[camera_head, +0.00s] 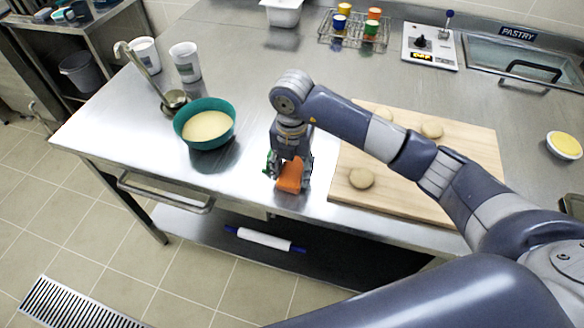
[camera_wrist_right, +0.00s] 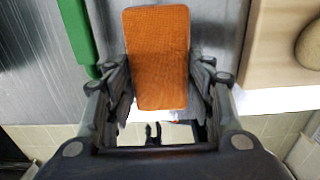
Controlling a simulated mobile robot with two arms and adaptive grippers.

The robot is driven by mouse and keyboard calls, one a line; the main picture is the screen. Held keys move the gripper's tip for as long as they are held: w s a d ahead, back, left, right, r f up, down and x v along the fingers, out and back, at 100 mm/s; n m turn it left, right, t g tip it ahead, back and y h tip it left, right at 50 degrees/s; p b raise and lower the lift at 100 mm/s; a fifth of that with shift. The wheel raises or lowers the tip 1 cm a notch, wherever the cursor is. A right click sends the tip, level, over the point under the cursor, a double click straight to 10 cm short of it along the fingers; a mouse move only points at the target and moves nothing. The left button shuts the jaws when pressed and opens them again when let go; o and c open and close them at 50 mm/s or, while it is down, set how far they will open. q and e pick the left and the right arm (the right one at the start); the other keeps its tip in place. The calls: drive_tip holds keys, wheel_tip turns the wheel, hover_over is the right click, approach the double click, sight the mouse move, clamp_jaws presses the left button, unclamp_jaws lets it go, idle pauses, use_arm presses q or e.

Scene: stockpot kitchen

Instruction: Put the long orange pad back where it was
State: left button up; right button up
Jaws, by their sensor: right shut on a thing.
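The long orange pad (camera_head: 291,177) is at the front edge of the steel table, left of the wooden board. In the right wrist view the pad (camera_wrist_right: 157,55) lies between the fingers and fills much of the gap. My right gripper (camera_head: 288,172) is shut on it, pointing down. In the wrist view the right gripper (camera_wrist_right: 160,95) has a finger on each side of the pad. I cannot tell whether the pad touches the tabletop. My left gripper is not in view.
A green item (camera_wrist_right: 78,35) lies left of the pad. A teal bowl (camera_head: 206,124) of batter stands to the left. The wooden board (camera_head: 400,180) with dough balls is right. A rolling pin (camera_head: 265,240) lies on the lower shelf.

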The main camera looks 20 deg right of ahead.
sight(292, 172)
drive_tip(key=o, duration=0.8)
drive_tip(key=shift+f, duration=0.15)
drive_tip(key=shift+c, duration=0.2)
wheel_tip(292, 172, up, 8)
drive_tip(key=shift+f+b, duration=0.15)
drive_tip(key=shift+b, duration=0.85)
drive_tip(key=shift+r, duration=2.35)
